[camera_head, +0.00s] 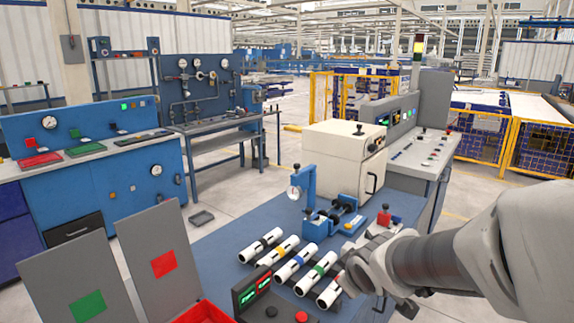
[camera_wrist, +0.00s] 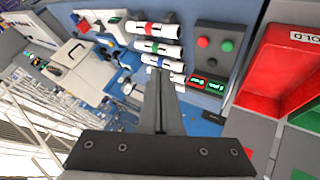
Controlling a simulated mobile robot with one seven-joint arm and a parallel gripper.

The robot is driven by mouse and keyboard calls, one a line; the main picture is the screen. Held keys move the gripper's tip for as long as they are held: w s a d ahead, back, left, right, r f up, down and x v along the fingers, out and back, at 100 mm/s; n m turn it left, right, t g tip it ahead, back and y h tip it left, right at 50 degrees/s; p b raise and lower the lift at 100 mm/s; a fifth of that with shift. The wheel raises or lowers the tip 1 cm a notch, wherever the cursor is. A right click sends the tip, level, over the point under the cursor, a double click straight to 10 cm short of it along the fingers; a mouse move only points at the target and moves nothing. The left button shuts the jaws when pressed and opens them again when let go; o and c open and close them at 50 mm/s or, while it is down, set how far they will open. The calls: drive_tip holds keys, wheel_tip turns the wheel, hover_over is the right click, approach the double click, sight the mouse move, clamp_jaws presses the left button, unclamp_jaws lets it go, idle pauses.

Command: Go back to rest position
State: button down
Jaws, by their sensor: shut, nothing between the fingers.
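My gripper (camera_wrist: 162,80) is shut and empty in the wrist view, its two fingers together. It hangs above the blue worktable (camera_head: 225,232), apart from the pipes. Several white pipes with coloured bands lie side by side on that table: black (camera_head: 257,248), yellow (camera_head: 277,250), blue (camera_head: 295,263), green (camera_head: 315,273) and red (camera_head: 329,293). In the wrist view the red-banded pipe (camera_wrist: 150,28) and the green-banded pipe (camera_wrist: 157,48) show beyond the fingers. In the head view my arm comes in from the right, and its wrist partly covers the table's right side.
A blue press-like fixture (camera_head: 308,190) and a cream box (camera_head: 343,155) stand behind the pipes. A red bin (camera_wrist: 262,75) is at the right in the wrist view. A button box (camera_wrist: 220,50) stands beside it. Grey panels (camera_head: 155,250) rise at the left.

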drive_tip(key=s+r+m+g+p, duration=0.1)
drive_tip(key=s+r+m, duration=0.3)
drive_tip(key=s, duration=0.5)
drive_tip(key=s+d+r+m+g+p, duration=0.1)
drive_tip(key=s+r+m, duration=0.3)
drive_tip(key=s, duration=0.6)
drive_tip(key=shift+s+d+r+g, duration=0.25)
drive_tip(key=shift+s+d+g, duration=0.05)
drive_tip(key=shift+g, duration=0.2)
drive_tip(key=shift+d, duration=0.1)
